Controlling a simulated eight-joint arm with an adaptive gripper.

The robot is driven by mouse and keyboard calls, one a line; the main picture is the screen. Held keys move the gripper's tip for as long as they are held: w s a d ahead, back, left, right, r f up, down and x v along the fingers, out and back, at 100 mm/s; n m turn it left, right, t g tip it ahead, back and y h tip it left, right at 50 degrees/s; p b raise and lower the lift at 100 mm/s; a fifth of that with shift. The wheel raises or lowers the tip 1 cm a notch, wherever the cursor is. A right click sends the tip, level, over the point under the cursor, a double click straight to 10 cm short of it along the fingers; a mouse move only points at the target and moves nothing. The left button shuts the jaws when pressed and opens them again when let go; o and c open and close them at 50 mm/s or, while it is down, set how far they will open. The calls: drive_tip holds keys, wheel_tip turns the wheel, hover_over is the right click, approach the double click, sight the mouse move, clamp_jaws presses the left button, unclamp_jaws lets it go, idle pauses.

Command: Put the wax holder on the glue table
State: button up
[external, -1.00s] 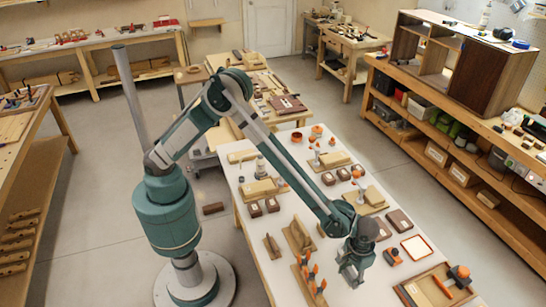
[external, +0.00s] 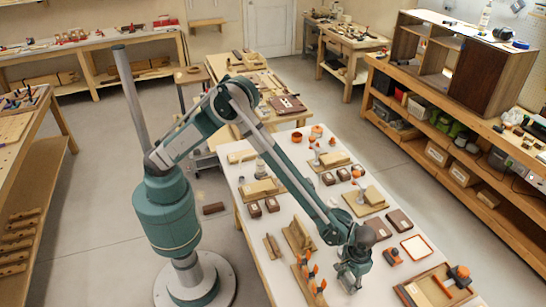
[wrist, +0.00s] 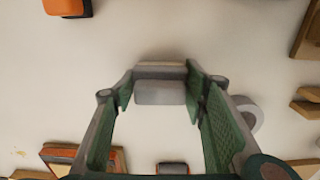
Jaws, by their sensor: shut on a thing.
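My gripper (external: 348,280) is low over the near part of the long white-topped table (external: 276,240). In the wrist view, its green-padded fingers (wrist: 160,88) are on both sides of a pale grey block, which I take to be the wax holder (wrist: 158,94). The gripper is shut on it at the fingertips. The external view does not show the block clearly, as the gripper hides it. Whether it touches the tabletop is hard to tell. No label shows which surface is the glue table.
Orange clamps (external: 308,275), brown boxes (external: 400,221) and a wooden tray (external: 432,288) lie around the gripper. In the wrist view, a grey ring (wrist: 250,116) lies right of the fingers. A second bench (external: 284,105) stands beyond the white table. Wide shelving (external: 462,150) stands right.

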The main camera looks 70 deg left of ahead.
sight(350, 278)
drive_tip(key=shift+f, duration=0.15)
drive_tip(key=o, duration=0.9)
drive_tip(key=shift+o, duration=0.2)
wheel_tip(350, 278, up, 12)
drive_tip(key=shift+r+p, duration=0.2)
drive_tip(key=shift+p, duration=0.15)
idle(0.5)
